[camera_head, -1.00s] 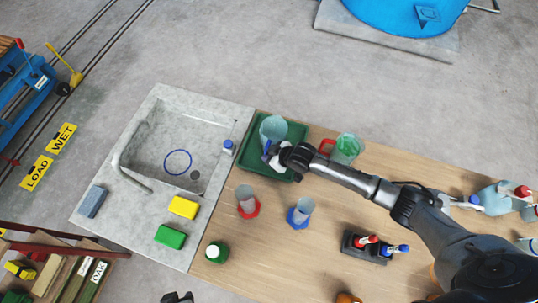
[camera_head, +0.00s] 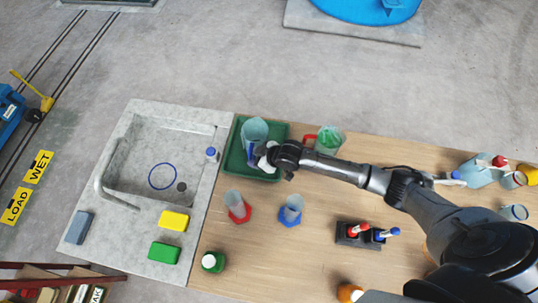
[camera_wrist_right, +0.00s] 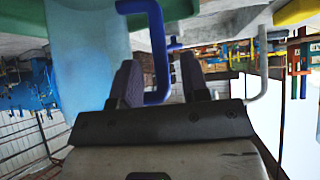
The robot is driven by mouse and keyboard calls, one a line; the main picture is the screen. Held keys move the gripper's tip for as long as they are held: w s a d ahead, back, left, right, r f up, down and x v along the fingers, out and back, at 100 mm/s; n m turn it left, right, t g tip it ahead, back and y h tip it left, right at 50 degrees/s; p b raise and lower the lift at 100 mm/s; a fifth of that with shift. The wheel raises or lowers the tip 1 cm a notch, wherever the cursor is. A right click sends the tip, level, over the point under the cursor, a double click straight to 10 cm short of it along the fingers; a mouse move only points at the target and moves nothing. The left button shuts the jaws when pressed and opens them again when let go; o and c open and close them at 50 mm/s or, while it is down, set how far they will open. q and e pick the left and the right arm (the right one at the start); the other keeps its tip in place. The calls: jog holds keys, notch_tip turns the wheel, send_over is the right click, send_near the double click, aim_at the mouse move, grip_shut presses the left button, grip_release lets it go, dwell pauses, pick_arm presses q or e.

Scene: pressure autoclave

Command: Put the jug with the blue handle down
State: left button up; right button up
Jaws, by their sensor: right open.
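The jug with the blue handle (camera_head: 255,130) is a clear bluish vessel standing in the green tray (camera_head: 234,160) beside the sink. It shows large at the left of the right wrist view (camera_wrist_right: 88,60), with its blue handle (camera_wrist_right: 157,45) to the right. My right gripper (camera_head: 264,161) is at the handle side of the jug. In the right wrist view its dark fingers (camera_wrist_right: 160,82) are apart, with the handle's end between them in the picture. Whether they touch the handle I cannot tell. My left gripper is out of view.
The grey sink (camera_head: 128,185) is left of the tray. A jug with a red handle (camera_head: 328,140) stands to the right, under my forearm's far side. Two cylinders, red-based (camera_head: 236,204) and blue-based (camera_head: 291,210), stand in front. Bare wood lies between them and the marker holder (camera_head: 352,236).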

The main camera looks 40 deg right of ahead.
jog(key=v, duration=1)
jog(key=shift+s, duration=0.1)
dwell(0.3)
